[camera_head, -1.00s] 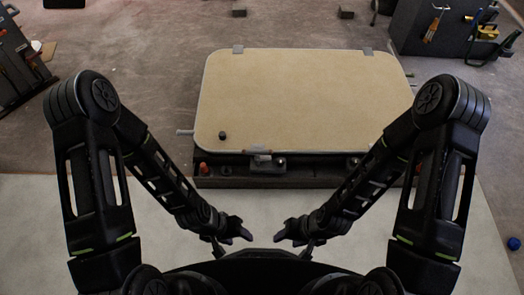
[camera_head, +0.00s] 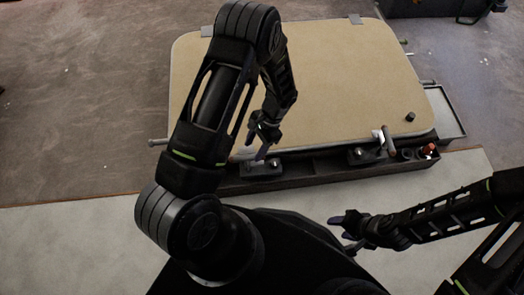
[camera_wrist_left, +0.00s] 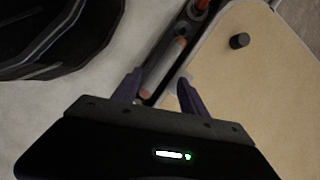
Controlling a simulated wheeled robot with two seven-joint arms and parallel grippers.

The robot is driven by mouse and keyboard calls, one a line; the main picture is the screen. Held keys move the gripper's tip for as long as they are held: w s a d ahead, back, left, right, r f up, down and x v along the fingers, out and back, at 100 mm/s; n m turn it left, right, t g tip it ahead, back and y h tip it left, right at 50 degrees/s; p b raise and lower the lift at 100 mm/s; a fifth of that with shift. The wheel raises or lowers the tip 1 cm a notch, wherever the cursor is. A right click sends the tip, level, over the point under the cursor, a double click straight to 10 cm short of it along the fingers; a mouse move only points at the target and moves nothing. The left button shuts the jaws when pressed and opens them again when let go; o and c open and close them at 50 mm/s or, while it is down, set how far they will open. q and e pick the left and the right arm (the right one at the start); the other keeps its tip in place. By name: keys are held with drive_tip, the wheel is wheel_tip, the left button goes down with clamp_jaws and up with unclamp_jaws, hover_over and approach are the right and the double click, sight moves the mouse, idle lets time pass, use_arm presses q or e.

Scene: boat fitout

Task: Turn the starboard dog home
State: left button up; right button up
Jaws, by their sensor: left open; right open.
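A tan hatch panel (camera_head: 340,75) with rounded corners lies over a dark frame. Two dogs show along its near edge: a left one (camera_head: 262,168) and a right one (camera_head: 366,155) with a pale upright handle (camera_head: 386,140). I cannot tell which is starboard. My left gripper (camera_head: 262,145) is open, above the near edge by the left dog. In the left wrist view its fingers (camera_wrist_left: 160,90) are apart, with a pale reddish cylinder (camera_wrist_left: 165,62) beyond and between them; contact cannot be told. My right gripper (camera_head: 345,232) is open and empty, low in front of the frame.
A black knob (camera_head: 410,117) stands on the panel's near right corner, and an orange part (camera_head: 430,150) sits on the frame beside it. A grey tray (camera_head: 445,112) lies to the right. A rod (camera_head: 157,142) sticks out left. Pale floor in front is clear.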

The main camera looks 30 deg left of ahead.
sight(249, 158)
use_arm(q)
drive_tip(key=shift+w+a, duration=0.1)
drive_tip(key=shift+r, duration=0.1)
drive_tip(key=b+x, duration=0.2)
drive_tip(key=x, duration=0.6)
idle(0.3)
clamp_jaws()
idle(0.4)
